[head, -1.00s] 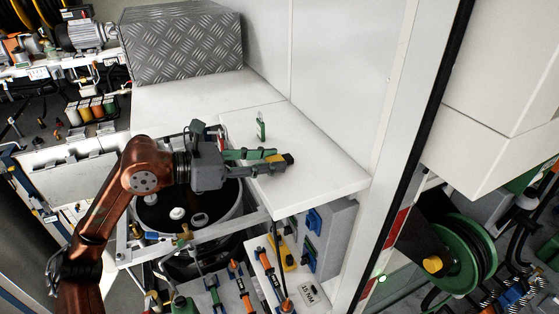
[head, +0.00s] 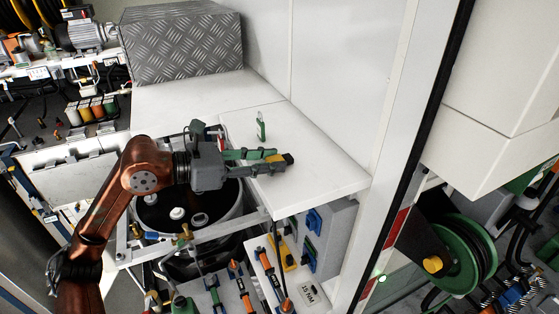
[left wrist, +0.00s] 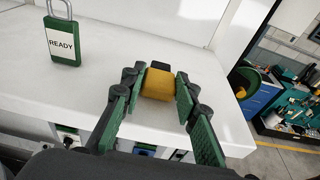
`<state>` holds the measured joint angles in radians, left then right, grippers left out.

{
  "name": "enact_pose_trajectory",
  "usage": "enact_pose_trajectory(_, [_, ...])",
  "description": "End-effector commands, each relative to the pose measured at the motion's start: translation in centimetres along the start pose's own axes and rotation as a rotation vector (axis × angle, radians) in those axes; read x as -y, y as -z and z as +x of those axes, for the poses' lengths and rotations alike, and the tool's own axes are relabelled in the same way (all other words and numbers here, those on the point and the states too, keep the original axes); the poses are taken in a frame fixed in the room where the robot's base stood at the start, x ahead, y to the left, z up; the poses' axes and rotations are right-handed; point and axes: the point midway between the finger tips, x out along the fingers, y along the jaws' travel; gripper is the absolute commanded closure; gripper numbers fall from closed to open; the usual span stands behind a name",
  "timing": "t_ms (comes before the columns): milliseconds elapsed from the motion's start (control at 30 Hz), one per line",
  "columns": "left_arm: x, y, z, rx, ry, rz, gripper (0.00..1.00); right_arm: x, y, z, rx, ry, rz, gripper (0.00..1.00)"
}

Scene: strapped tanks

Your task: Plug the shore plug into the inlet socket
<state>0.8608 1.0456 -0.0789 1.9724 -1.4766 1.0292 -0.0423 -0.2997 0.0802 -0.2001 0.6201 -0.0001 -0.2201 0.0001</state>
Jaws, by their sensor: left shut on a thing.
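My left gripper (head: 272,161) reaches in from the left over the white worktop and is shut on a small yellow and black block, which I take to be the shore plug (head: 289,159). In the left wrist view, the plug (left wrist: 158,84) sits between the green-padded fingers (left wrist: 155,100), yellow side toward me and black part beyond. Below the worktop's front edge is a grey box (head: 335,235) with blue sockets (head: 313,220) on its face; which of them is the inlet socket I cannot tell. My right gripper is not in view.
A green padlock marked READY (left wrist: 64,40) stands on the white worktop (head: 325,178), beyond the gripper. A checker-plate box (head: 185,48) stands at the back. A round dark tank (head: 190,215) is under my arm. A white wall and door post (head: 385,130) rise at the right.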

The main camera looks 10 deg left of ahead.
Motion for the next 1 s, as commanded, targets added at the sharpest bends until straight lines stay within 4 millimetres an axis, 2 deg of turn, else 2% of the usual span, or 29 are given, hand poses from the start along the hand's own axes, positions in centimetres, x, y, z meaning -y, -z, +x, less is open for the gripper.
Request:
enact_pose_trajectory(367, [0.0,-0.2,-0.1,0.001,0.000,0.000,1.00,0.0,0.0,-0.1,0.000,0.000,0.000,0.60])
enact_pose_trajectory(1000, [0.0,-3.2,-0.8,0.001,0.000,0.000,1.00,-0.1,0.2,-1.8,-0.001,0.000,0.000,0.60])
